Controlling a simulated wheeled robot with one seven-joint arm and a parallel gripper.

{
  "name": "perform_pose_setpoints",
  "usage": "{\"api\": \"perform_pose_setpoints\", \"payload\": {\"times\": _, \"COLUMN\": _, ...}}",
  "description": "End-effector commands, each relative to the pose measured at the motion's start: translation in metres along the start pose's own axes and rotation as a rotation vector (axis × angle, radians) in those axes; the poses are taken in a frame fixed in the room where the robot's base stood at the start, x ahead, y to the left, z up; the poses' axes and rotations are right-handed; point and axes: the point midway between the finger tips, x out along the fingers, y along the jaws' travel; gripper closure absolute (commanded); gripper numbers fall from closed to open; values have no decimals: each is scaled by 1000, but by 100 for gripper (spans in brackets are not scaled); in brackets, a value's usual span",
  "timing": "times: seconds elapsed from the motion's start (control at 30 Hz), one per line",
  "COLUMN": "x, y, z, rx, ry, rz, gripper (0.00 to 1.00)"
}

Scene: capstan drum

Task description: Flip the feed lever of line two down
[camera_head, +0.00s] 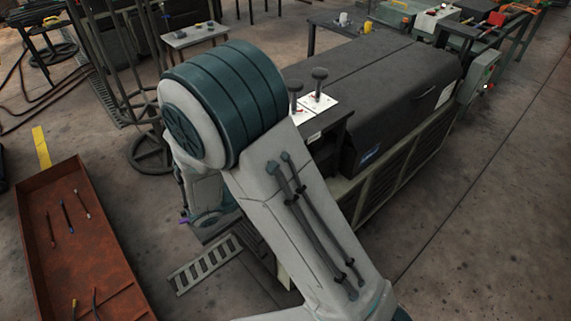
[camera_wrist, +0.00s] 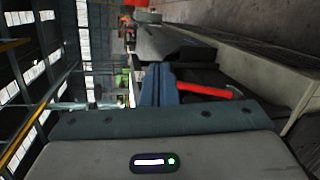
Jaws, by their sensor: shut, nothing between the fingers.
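In the wrist view, my gripper (camera_wrist: 158,72) shows as two blue-grey fingers close together, shut and empty. Just right of the fingers is a red bar-like handle (camera_wrist: 206,90), seen against dark machinery. I cannot tell whether it is the feed lever of line two, or whether the fingers touch it. In the head view, two dark-knobbed upright levers (camera_head: 319,78) stand on white plates at the near end of the dark machine. Their labels are too small to read. My arm covers the middle of the head view and hides my gripper there.
A long dark-covered machine (camera_head: 385,70) runs toward the back right. A rusty red tray (camera_head: 75,240) with several small tools lies on the floor at left. A small grey table (camera_head: 195,35) stands behind my arm. The floor at right is clear.

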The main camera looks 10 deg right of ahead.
Motion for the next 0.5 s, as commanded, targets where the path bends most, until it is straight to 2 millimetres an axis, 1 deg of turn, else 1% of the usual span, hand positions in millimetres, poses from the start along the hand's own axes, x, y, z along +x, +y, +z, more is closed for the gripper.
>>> {"api": "perform_pose_setpoints", "payload": {"times": 0.03, "x": -6, "y": -9, "z": -12, "rx": -9, "ry": 39, "rz": 50, "gripper": 100}}
{"api": "perform_pose_setpoints", "payload": {"times": 0.1, "x": -14, "y": -15, "z": -25, "rx": -9, "ry": 92, "rz": 111, "gripper": 100}}
{"api": "perform_pose_setpoints", "payload": {"times": 0.2, "x": -25, "y": -23, "z": -40, "rx": -6, "ry": 156, "rz": 179, "gripper": 100}}
{"api": "perform_pose_setpoints", "payload": {"times": 0.33, "x": -34, "y": -30, "z": -52, "rx": -1, "ry": 212, "rz": 230, "gripper": 100}}
{"api": "perform_pose_setpoints", "payload": {"times": 0.5, "x": -39, "y": -32, "z": -57, "rx": 3, "ry": 237, "rz": 251, "gripper": 100}}
